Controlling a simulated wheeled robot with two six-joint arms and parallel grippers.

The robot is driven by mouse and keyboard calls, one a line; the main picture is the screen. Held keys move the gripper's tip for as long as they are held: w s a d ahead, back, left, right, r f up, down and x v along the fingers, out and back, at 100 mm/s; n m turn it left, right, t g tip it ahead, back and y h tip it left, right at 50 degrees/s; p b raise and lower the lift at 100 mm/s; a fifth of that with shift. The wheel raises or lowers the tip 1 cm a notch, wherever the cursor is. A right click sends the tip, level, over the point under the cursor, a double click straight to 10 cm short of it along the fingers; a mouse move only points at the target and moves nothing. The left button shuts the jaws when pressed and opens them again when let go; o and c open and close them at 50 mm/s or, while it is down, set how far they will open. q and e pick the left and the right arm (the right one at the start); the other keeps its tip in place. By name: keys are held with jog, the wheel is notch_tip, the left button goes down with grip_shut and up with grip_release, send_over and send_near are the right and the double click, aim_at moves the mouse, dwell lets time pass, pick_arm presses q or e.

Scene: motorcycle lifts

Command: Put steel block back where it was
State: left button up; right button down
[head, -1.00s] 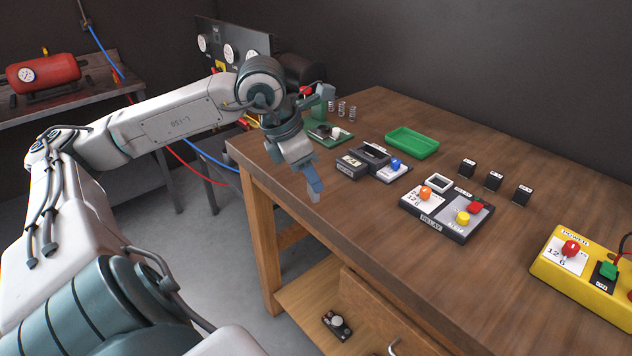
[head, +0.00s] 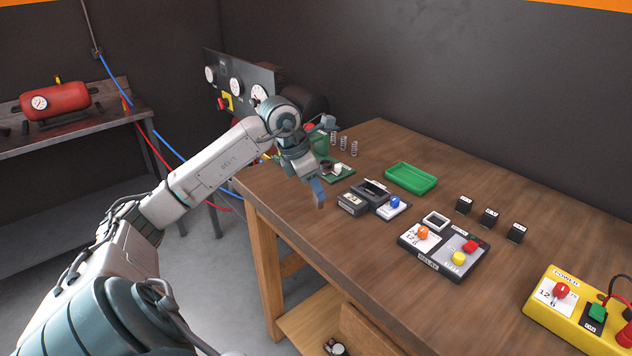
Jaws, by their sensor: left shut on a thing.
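My left gripper (head: 317,187), with blue fingers, points down above the left end of the wooden bench (head: 400,270). It is shut on a small grey piece (head: 320,201) at its fingertips, which looks like the steel block. The fingers hide part of the piece. I cannot tell whether it touches the bench top. A dark grey fixture with an open slot (head: 371,190) stands just right of the gripper, with a labelled box (head: 352,203) at its near side and a blue-knobbed unit (head: 394,206) at its right. My right gripper is out of view.
A green board (head: 338,171) and several springs (head: 345,142) lie behind the gripper. A green tray (head: 410,178), a relay unit (head: 442,250), several small black blocks (head: 490,217) and a yellow power box (head: 580,306) stand further right. The front of the bench top is clear.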

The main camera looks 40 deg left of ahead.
pick_arm(q)
jog(key=shift+w+a+f+p, duration=0.15)
jog(key=shift+w+a+p, duration=0.15)
jog(key=shift+w+a, duration=0.9)
notch_tip(320, 180, down, 3)
jog(key=shift+d+f+p, duration=0.1)
jog(key=shift+d+p, duration=0.05)
jog(key=shift+p, duration=0.6)
jog(key=shift+f, duration=0.35)
jog(key=o, duration=1.2)
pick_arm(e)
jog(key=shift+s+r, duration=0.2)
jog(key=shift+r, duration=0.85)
pick_arm(q)
jog(key=shift+o, duration=0.2)
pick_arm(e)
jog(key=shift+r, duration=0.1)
pick_arm(q)
jog(key=shift+r, duration=0.35)
jog(key=b+v, duration=0.2)
jog(key=v, duration=0.9)
jog(key=shift+s+r+b, duration=0.2)
jog(key=shift+r+b, duration=0.15)
jog(key=shift+b, duration=0.05)
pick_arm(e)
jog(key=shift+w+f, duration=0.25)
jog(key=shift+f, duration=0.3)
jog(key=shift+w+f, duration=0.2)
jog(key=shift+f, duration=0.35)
